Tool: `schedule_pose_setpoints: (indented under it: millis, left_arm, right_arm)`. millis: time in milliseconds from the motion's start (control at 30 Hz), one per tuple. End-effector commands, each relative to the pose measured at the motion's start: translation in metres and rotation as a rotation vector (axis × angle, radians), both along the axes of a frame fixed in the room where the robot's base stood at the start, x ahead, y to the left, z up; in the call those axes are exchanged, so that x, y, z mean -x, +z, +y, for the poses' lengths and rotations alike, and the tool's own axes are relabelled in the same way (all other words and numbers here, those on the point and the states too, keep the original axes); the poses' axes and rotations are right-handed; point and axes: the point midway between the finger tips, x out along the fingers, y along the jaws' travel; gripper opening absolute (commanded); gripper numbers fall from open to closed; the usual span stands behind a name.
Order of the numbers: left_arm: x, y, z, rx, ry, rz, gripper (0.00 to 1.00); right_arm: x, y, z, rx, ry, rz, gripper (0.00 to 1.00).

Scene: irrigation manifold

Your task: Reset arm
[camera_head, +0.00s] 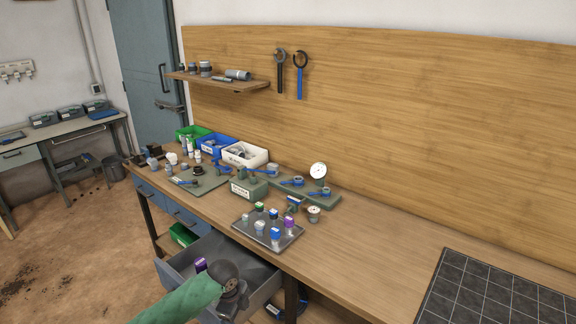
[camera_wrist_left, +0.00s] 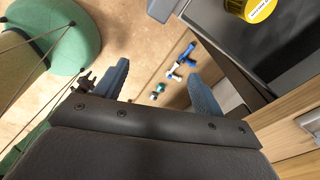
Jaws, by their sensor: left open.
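My left arm comes in from the bottom left of the head view, and its dark gripper (camera_head: 236,298) is over the front of the open grey drawer (camera_head: 262,291). In the left wrist view the two blue-grey fingers of this gripper (camera_wrist_left: 158,78) are spread apart with nothing between them. Beyond the gap, several small blue-handled fittings (camera_wrist_left: 181,62) lie lower down. A yellow-topped container (camera_wrist_left: 251,8) shows in the dark drawer at the upper right. My right gripper is not in view.
The workbench (camera_head: 370,245) carries a grey tray (camera_head: 245,232) of several capped bottles, a pressure gauge (camera_head: 318,170) and parts bins (camera_head: 245,154). A purple-labelled item (camera_head: 200,265) lies in the drawer. A dark grid mat (camera_head: 490,295) covers the right end.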

Motion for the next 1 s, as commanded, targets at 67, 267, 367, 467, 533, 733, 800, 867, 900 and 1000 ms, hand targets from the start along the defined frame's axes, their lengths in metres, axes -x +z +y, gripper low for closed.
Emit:
schedule_pose_setpoints:
  millis: [67, 267, 367, 467, 533, 733, 800, 867, 900, 1000]
  left_arm:
    - [0.010, -0.031, -0.010, 0.032, 0.080, 0.004, 0.69]
    - [0.034, -0.097, -0.025, 0.104, 0.318, 0.008, 0.69]
    - [0.049, -0.130, -0.029, 0.134, 0.442, 0.016, 0.69]
    - [0.066, -0.163, -0.032, 0.160, 0.565, 0.026, 0.69]
    - [0.079, -0.186, -0.032, 0.174, 0.653, 0.034, 0.69]
    - [0.127, -0.254, -0.027, 0.200, 0.906, 0.060, 0.69]
    - [0.146, -0.277, -0.024, 0.204, 0.996, 0.069, 0.69]
    - [0.165, -0.297, -0.021, 0.203, 1.072, 0.079, 0.69]
    - [0.178, -0.311, -0.018, 0.203, 1.124, 0.083, 0.69]
    - [0.213, -0.343, -0.011, 0.196, 1.250, 0.096, 0.69]
  right_arm:
    - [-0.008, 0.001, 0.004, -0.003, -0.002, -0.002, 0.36]
    - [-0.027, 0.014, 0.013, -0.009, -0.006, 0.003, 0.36]
    - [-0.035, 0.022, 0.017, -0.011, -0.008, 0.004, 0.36]
    - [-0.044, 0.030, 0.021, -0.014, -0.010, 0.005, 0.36]
    - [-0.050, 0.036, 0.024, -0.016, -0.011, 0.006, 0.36]
    - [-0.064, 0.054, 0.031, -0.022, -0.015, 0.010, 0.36]
    - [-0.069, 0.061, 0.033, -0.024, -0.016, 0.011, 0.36]
    - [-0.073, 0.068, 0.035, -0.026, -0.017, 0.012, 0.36]
    - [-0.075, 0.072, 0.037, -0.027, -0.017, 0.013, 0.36]
    - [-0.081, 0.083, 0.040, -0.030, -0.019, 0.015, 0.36]
